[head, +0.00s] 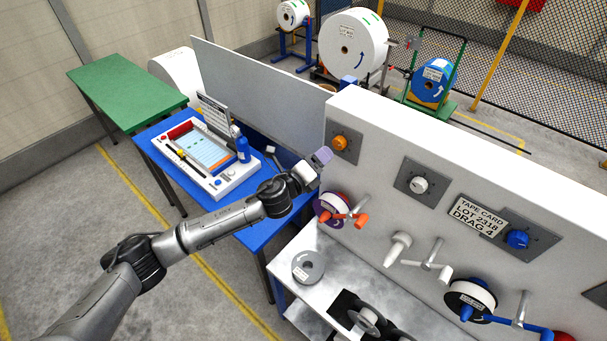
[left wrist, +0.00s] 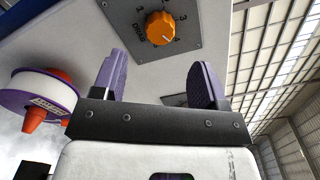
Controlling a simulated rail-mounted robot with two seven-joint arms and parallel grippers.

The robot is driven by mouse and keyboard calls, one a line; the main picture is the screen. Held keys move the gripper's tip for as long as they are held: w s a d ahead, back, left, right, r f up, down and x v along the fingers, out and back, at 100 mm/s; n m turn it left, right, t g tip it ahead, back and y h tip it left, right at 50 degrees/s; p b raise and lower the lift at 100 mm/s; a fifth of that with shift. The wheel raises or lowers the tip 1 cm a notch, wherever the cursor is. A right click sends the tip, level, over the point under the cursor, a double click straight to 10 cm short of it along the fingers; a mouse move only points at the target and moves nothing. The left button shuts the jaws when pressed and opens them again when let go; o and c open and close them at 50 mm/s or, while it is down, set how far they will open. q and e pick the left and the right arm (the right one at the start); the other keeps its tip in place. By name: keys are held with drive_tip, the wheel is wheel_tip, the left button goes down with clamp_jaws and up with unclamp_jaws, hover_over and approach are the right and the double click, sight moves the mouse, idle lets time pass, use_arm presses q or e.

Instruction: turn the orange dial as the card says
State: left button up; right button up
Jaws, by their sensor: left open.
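The orange dial (head: 340,142) sits on a grey plate at the left end of the pale machine panel. In the left wrist view the dial (left wrist: 161,28) has numbers around it and a DRAG label; its exact setting is hard to read. The card (head: 477,216) on the panel reads TAPE CARD, LOT 2318, DRAG 4. My left gripper (head: 322,156) is close to the dial, just left of and below it in the head view. In the left wrist view its purple fingers (left wrist: 159,62) are open and empty, with the dial beyond them, apart from it. My right gripper is out of view.
A white dial (head: 419,184) and a blue dial (head: 517,239) share the panel. Below the orange dial, a tape reel (head: 333,208) and an orange-tipped arm (head: 350,218) stick out. A blue table (head: 160,160) with a control tray stands behind my left arm.

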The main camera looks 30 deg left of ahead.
use_arm(q)
drive_tip(key=b+v, duration=0.1)
drive_tip(key=v, duration=0.5)
drive_tip(key=shift+s, duration=0.15)
idle(0.4)
drive_tip(key=s+a+r+n+g+y, duration=0.35)
drive_tip(key=s+n+y, duration=0.3)
drive_tip(key=n, duration=1.15)
drive_tip(key=s+d+f+n+g+h+p, duration=0.1)
drive_tip(key=s+d+f+n+g, duration=0.1)
drive_tip(key=s+f, duration=0.4)
drive_tip(key=s+d+f+n+g+h+p, duration=0.1)
drive_tip(key=s+f+g, duration=0.4)
drive_tip(key=s, duration=1.1)
drive_tip(key=s+d+f+n+g+h+p, duration=0.1)
drive_tip(key=s+d+f+n+g+p, duration=0.1)
drive_tip(key=s+f, duration=0.6)
drive_tip(key=s+d+n+g, duration=0.1)
drive_tip(key=s, duration=0.2)
drive_tip(key=shift+s+d+f+p, duration=0.3)
drive_tip(key=shift+d+f+p, duration=0.05)
